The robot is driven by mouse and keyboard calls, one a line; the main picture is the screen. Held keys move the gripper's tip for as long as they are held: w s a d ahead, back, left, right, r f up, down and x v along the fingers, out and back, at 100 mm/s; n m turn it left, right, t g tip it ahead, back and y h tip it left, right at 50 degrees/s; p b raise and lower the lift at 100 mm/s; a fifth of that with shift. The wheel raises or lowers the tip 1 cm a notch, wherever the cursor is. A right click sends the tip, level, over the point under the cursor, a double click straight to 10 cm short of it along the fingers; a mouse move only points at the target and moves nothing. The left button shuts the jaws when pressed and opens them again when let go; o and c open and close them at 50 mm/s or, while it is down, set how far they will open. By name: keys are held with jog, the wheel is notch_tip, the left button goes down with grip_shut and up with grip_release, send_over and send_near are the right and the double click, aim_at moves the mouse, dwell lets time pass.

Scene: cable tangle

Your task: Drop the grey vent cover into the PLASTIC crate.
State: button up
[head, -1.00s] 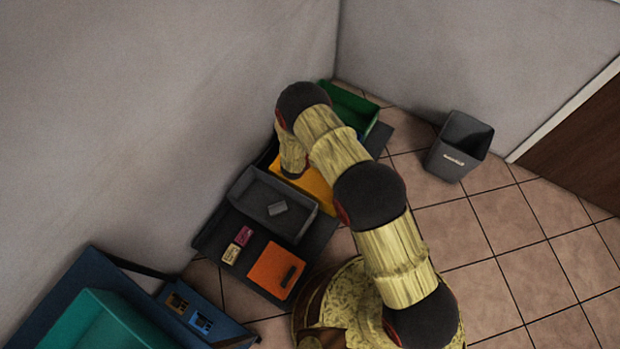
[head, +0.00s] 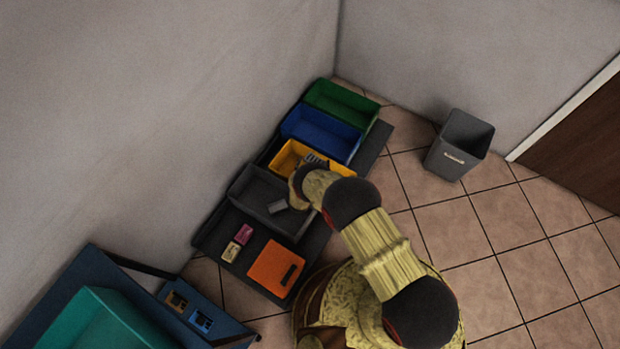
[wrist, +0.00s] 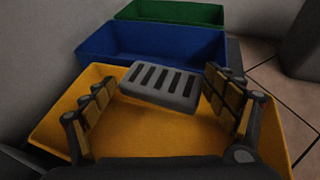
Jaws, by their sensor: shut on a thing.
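The grey vent cover (wrist: 160,86) is a flat slotted plate. My gripper (wrist: 160,92) is shut on it by its two ends, above the yellow crate (wrist: 142,140). In the head view the cover (head: 316,160) shows as a small striped patch over the yellow crate (head: 284,158), partly hidden by my arm. Behind the yellow crate are a blue crate (wrist: 100,45) and a green crate (wrist: 170,12). A dark grey crate (head: 250,188) stands on the near side of the yellow one. I can read no PLASTIC label on any crate.
A small grey block (head: 277,208) lies in the dark grey crate. Pink (head: 243,234) and cream (head: 231,252) blocks and an orange panel (head: 276,268) lie nearer on the dark bench (head: 212,238). A grey bin (head: 462,140) stands on open floor. The wall borders the crates.

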notch_tip(320, 180, down, 5)
jog(key=b, duration=0.3)
jog(key=shift+f, duration=0.15)
jog(key=o, duration=1)
jog(key=shift+s, duration=0.1)
jog(key=v, duration=1.1)
jog(key=shift+s+r, duration=0.2)
jog(key=shift+s, duration=0.2)
jog(key=shift+f, duration=0.1)
